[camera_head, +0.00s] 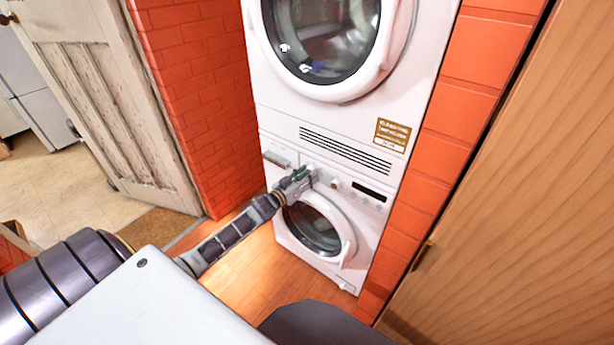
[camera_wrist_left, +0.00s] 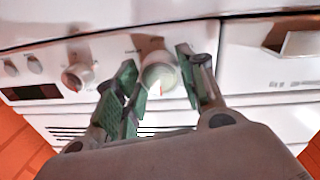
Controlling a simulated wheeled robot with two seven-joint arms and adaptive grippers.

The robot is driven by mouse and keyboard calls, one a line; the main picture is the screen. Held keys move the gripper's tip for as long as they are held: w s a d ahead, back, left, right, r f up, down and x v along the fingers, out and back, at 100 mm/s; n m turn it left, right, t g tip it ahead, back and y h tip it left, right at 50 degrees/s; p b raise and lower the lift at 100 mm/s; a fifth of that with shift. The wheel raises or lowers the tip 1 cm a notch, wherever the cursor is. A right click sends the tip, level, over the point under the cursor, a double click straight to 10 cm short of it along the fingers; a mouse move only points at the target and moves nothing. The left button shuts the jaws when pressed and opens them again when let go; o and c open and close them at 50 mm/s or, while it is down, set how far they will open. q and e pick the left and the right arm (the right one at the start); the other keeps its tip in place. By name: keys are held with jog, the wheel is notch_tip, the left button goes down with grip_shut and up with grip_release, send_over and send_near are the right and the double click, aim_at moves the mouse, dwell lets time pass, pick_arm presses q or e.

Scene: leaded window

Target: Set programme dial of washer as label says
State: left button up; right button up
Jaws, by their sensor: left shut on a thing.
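The washer (camera_head: 285,232) is the lower of two stacked white machines. My left gripper (camera_head: 305,174) is at its control panel and hides the knob there in the head view. In the left wrist view, the green-padded fingers of my left gripper (camera_wrist_left: 157,78) stand on either side of a round pale dial (camera_wrist_left: 158,72), shut on it. The dial's markings are too blurred to read. A second knob (camera_wrist_left: 77,76) sits beside it, outside the fingers. A gold label (camera_head: 392,134) is on the upper machine; its text is too small to read surely.
The washer's round door (camera_head: 318,228) is below the gripper. A detergent drawer (camera_wrist_left: 292,40) lies beside the dial. Orange brick walls (camera_head: 205,85) flank the stack, and a wooden door (camera_head: 510,190) stands at the right. Wooden floor (camera_head: 240,270) is clear in front.

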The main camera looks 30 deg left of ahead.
jog(key=s+d+f+g+p, duration=0.15)
jog(key=s+d+p, duration=0.3)
jog(key=s, duration=0.45)
jog(key=w+a+r+t+b, duration=0.1)
jog(key=w+a+t+b, duration=0.1)
jog(key=w+a+b, duration=0.55)
pick_arm(q)
jog(key=shift+d+m+y+b, duration=0.1)
jog(key=shift+m+y+b, duration=0.4)
jog(key=shift+m, duration=8)
jog(key=shift+d+m+y+b, duration=0.1)
jog(key=shift+m+y+b, duration=0.4)
jog(key=shift+m, duration=8)
pick_arm(e)
jog(key=w+a+r+g, duration=0.1)
jog(key=w+a+r, duration=0.1)
jog(key=w+r, duration=0.5)
jog(key=shift+v, duration=0.9)
jog(key=shift+w+a, duration=0.1)
jog(key=shift+w, duration=0.1)
